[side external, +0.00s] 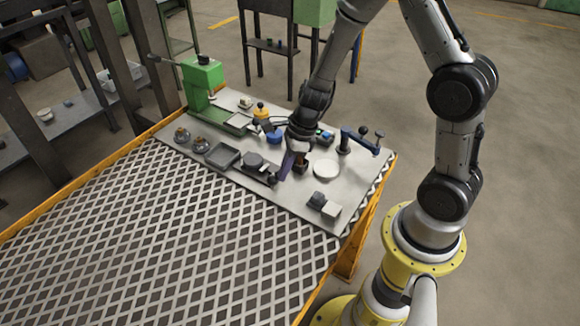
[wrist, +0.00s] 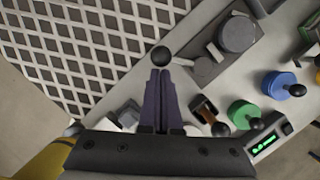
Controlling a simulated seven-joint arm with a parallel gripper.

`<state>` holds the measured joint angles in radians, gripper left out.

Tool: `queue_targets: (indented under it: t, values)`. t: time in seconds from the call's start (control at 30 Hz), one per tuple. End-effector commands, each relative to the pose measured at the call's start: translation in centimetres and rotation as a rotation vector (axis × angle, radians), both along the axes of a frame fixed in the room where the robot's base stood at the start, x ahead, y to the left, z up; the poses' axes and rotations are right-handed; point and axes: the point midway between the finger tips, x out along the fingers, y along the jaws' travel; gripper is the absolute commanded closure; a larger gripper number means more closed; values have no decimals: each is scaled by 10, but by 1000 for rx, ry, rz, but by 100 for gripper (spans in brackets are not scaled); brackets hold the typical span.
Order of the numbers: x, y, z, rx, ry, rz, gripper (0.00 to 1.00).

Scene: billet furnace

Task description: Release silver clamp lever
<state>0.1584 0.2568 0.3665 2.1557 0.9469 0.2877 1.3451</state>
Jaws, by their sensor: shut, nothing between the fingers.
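The silver-grey clamp (wrist: 235,36) has a round disc on a flat base, and its short lever ends in a black ball knob (wrist: 161,56) at upper middle of the wrist view. My gripper (wrist: 160,72) has its two dark purple fingers together and empty, with the tips just below the knob in that picture. I cannot tell whether they touch it. In the side view the clamp (side external: 255,161) lies on the bench plate, and my gripper (side external: 276,181) points down at its right end, partly hiding the lever.
A blue lever device (side external: 358,140) and white disc (side external: 325,168) stand right. Grey blocks (side external: 323,204) lie near the front edge. Green (wrist: 243,114) and blue (wrist: 277,84) knobs sit close by.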

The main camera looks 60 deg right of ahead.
Motion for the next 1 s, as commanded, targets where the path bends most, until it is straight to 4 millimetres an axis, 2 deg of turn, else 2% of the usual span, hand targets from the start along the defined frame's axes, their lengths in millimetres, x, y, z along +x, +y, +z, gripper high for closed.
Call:
queue_targets:
  t: [0.2,0.6,1.0]
  values:
    - [9,13,0,-1,-1,-198,100]
    - [24,24,0,0,0,-196,100]
    - [30,27,0,0,0,-197,100]
